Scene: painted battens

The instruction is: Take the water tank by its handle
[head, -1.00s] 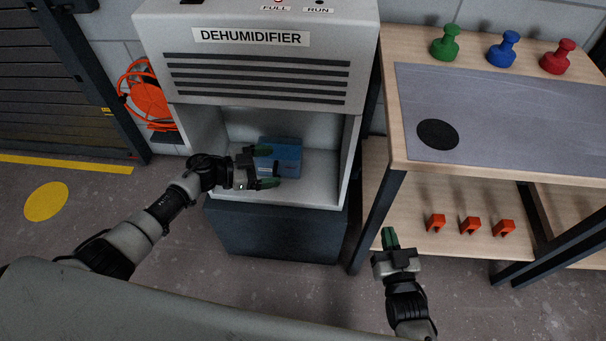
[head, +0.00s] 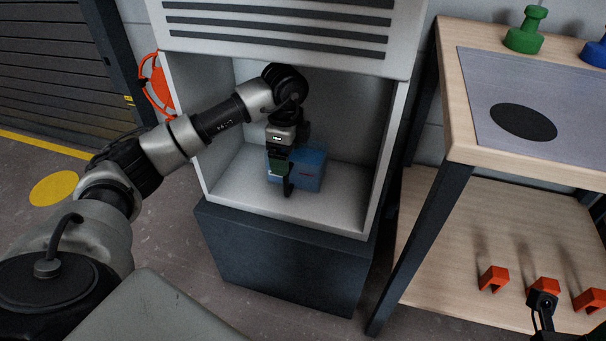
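The water tank (head: 311,172) is a blue box on the floor of the open bay of the dehumidifier (head: 230,185). My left gripper (head: 282,182) reaches into the bay from above and points down at the tank's front left. It covers part of the tank, and I cannot make out the handle behind it. The fingers line up in this view, so I cannot tell their gap or whether they touch the tank. A dark part of my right arm's end (head: 543,305) shows at the lower right edge; its fingers cannot be made out.
A wooden workbench (head: 455,130) with a grey mat and a black disc stands right of the dehumidifier. Green (head: 525,32) and blue (head: 597,52) knobbed pieces stand on it. Several orange brackets (head: 493,279) lie on its lower shelf.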

